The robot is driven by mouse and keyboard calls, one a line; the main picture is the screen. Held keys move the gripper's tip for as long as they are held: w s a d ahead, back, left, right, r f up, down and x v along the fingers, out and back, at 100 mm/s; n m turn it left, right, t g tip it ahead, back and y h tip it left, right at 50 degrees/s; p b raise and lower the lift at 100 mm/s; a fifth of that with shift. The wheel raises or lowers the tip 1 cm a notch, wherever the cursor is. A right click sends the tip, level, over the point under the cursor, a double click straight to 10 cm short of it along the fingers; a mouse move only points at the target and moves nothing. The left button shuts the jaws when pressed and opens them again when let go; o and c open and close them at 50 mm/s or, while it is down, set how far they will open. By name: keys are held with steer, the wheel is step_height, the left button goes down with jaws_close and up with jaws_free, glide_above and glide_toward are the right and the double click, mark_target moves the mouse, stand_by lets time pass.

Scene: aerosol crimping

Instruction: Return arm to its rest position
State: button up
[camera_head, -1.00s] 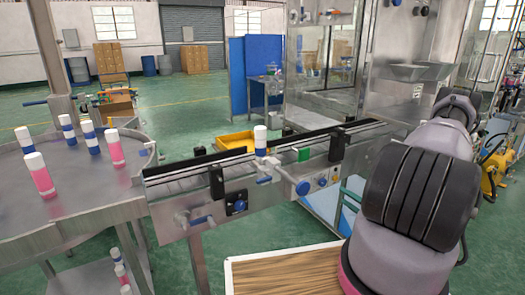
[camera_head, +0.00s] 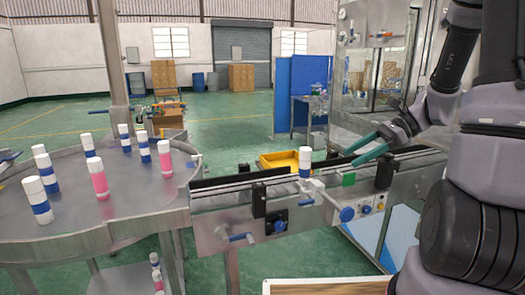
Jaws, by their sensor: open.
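My gripper (camera_head: 362,152) is in the head view, over the right half of the conveyor. Its green fingers are spread apart and point left, with nothing between them. My dark arm comes in from the right edge and hides the conveyor's right end. A white and blue can (camera_head: 305,164) stands upright on the conveyor (camera_head: 240,186), left of the gripper and apart from it.
A round steel table (camera_head: 115,212) at left bears several upright cans, some white and blue, some pink. A yellow bin (camera_head: 279,160) sits behind the conveyor. A glass-walled machine (camera_head: 385,70) stands behind my arm. A wooden surface (camera_head: 330,287) shows at the bottom edge.

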steer(key=s+r+n+t+h, duration=0.6)
steer(key=s+r+n+h, duration=0.3)
steer(key=r, duration=0.7)
steer(key=s+n, duration=0.2)
steer(key=n, duration=0.2)
steer(key=shift+a+r+n, duration=0.25)
steer(key=shift+n, duration=0.05)
